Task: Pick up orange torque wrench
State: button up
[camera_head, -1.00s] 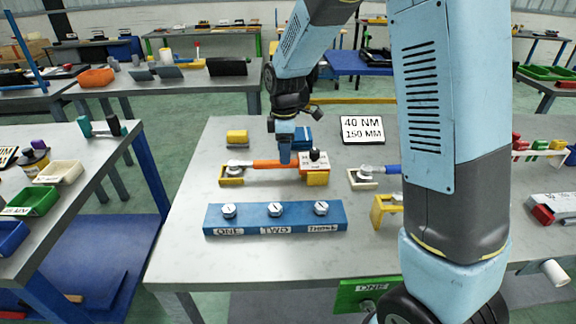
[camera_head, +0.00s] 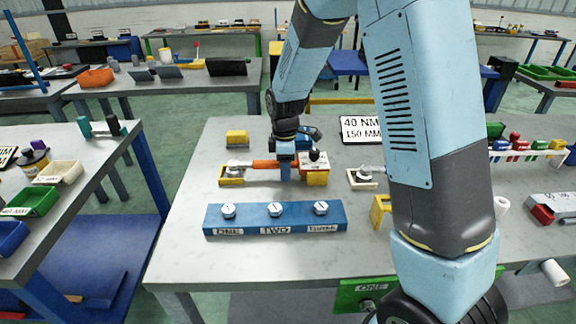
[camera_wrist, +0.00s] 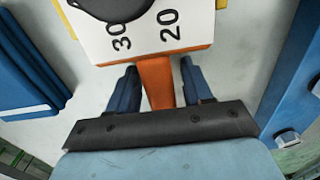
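The orange torque wrench (camera_head: 264,164) lies across its yellow supports on the grey table, with its round head at the left and a white scale block at the right. My gripper (camera_head: 287,174) is down at the wrench, near the scale block. In the wrist view, my gripper (camera_wrist: 161,88) has its two blue fingers on either side of the orange handle (camera_wrist: 157,83). Narrow gaps show between the handle and both fingers, so the gripper is open. The white scale plate (camera_wrist: 158,40) with "30" and "20" lies just beyond the fingers. My fingers hide part of the handle in the head view.
A blue block (camera_head: 262,223) with bolts and labels sits in front of the wrench.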

grip_shut()
jog(key=shift+r, duration=0.1)
jog(key=shift+w, duration=0.1)
